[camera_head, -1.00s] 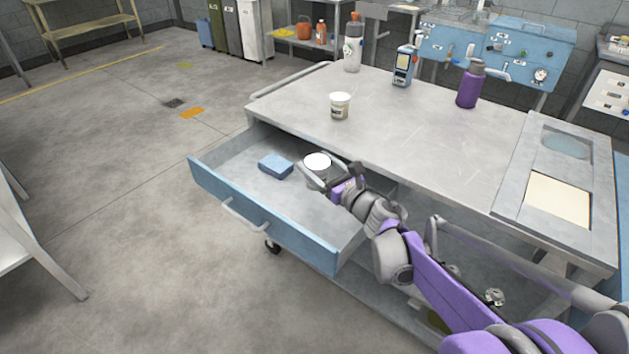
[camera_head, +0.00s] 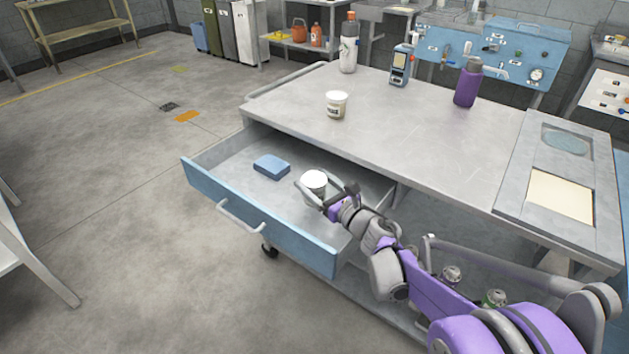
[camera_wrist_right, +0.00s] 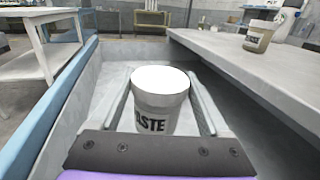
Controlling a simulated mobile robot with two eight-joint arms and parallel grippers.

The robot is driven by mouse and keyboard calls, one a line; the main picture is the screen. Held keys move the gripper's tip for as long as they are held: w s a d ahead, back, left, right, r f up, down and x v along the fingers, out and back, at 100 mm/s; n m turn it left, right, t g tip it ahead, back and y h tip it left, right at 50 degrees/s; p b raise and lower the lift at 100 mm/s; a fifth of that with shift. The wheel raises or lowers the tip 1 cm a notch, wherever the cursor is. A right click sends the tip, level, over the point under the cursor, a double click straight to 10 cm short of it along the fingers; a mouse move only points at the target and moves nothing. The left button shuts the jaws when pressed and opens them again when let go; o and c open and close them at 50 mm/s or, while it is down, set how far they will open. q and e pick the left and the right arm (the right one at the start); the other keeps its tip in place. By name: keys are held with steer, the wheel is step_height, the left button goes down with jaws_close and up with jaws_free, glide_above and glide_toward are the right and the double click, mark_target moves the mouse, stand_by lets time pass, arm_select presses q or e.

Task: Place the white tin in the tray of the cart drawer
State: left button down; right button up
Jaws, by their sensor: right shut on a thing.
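The white tin (camera_head: 314,181) has a white lid and dark lettering. It is upright in the open cart drawer (camera_head: 228,178), in the drawer's right part. My right gripper (camera_head: 326,190) is around the tin, shut on it; in the right wrist view the tin (camera_wrist_right: 160,98) stands between the two fingers (camera_wrist_right: 160,105). Whether its base touches the drawer floor is hidden. A second, similar white tub (camera_head: 337,104) stands on the cart top. My left gripper is not in view.
A blue block (camera_head: 271,167) lies in the drawer, left of the tin. The cart top (camera_head: 420,130) carries a white bottle (camera_head: 348,45), a handheld meter (camera_head: 400,66) and a purple bottle (camera_head: 467,83). The cart top's edge runs close beside the gripper.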

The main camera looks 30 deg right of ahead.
steer(key=shift+f, duration=0.2)
steer(key=o, duration=1.4)
steer(key=shift+c, duration=0.2)
steer(key=shift+r, duration=0.15)
steer(key=shift+r, duration=0.35)
steer(key=s+d+p, duration=0.1)
steer(key=s+p, duration=0.1)
steer(key=s, duration=1)
steer(key=shift+d+r, duration=0.15)
steer(key=shift+d, duration=0.1)
